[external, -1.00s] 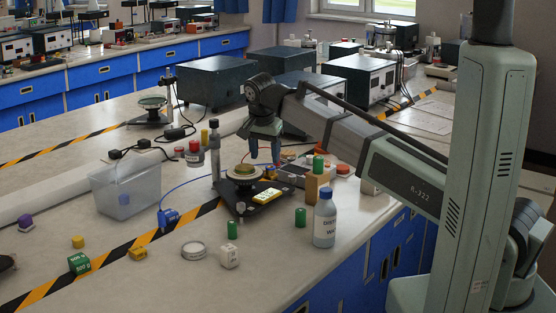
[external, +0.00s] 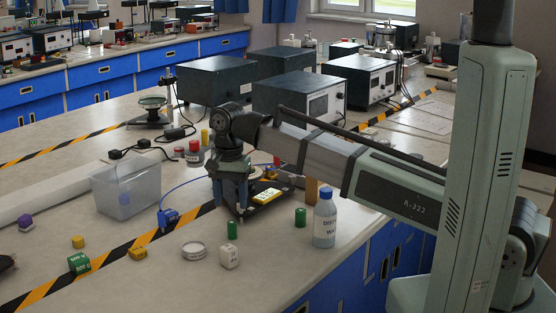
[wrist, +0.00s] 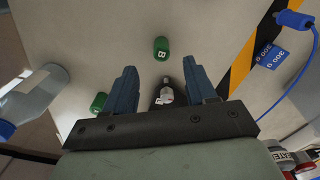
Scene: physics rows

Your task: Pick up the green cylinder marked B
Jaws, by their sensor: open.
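The green cylinder marked B (wrist: 161,48) shows in the wrist view, ahead of the fingertips and roughly centred between them. It appears to be the green cylinder (external: 232,229) standing on the bench in the external view; its letter is not readable there. My gripper (external: 231,206) is open and empty, above the bench and behind this cylinder. Its two blue fingers also show apart in the wrist view (wrist: 161,76). A second green cylinder (external: 300,217) stands to the right, near the bottle; it is partly hidden by the left finger in the wrist view (wrist: 98,101).
A water bottle (external: 325,218) stands at the right near the bench edge. A black-based instrument (external: 275,191) is beside my gripper. A clear bin (external: 126,190) is at the left.

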